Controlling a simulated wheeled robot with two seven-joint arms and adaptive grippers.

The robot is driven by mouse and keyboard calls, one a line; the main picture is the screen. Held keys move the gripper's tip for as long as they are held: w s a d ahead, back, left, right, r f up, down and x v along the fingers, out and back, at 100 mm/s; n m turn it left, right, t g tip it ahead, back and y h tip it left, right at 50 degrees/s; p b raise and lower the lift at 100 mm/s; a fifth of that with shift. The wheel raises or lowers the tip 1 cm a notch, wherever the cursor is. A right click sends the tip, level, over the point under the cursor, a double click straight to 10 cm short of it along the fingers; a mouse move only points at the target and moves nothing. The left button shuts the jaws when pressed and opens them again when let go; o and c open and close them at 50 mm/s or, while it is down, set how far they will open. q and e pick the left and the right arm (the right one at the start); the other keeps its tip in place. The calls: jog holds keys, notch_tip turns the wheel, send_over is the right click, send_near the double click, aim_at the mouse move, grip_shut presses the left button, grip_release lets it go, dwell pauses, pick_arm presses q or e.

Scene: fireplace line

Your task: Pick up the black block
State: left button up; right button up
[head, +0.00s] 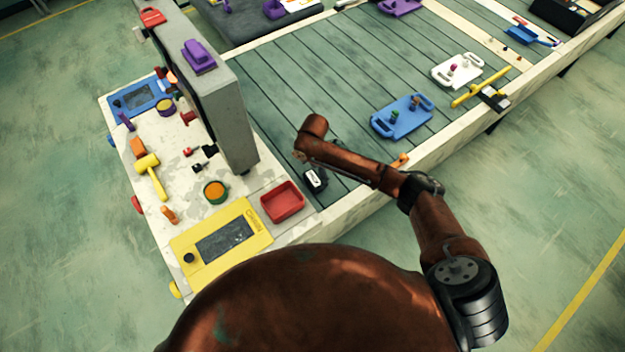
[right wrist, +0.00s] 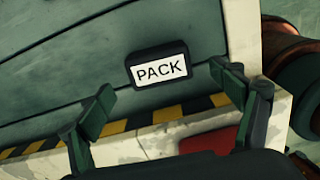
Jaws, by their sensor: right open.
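The black block (right wrist: 160,68) carries a white label reading PACK. In the right wrist view it lies on the green slatted surface, ahead of and between my fingers. It also shows in the head view (head: 316,180), just below the end of my right arm. My right gripper (right wrist: 168,104) is open, with one finger on each side and nothing between the tips. The block looks apart from both fingers. In the head view my forearm largely hides the gripper. My left gripper is in neither view.
A red tray (head: 283,201) and a yellow panel (head: 222,240) lie on the worn white bench left of the block. A grey upright slab (head: 236,125) stands behind them. A blue tray (head: 403,117) with small pieces lies to the right. The slats between are mostly clear.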

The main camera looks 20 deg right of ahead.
aim_at(314, 178)
notch_tip(314, 178, down, 4)
jog(key=shift+w+f, duration=0.1)
jog(key=shift+f, duration=0.55)
jog(key=shift+c, duration=0.4)
jog(key=c, duration=0.7)
jog(key=shift+c, duration=1.1)
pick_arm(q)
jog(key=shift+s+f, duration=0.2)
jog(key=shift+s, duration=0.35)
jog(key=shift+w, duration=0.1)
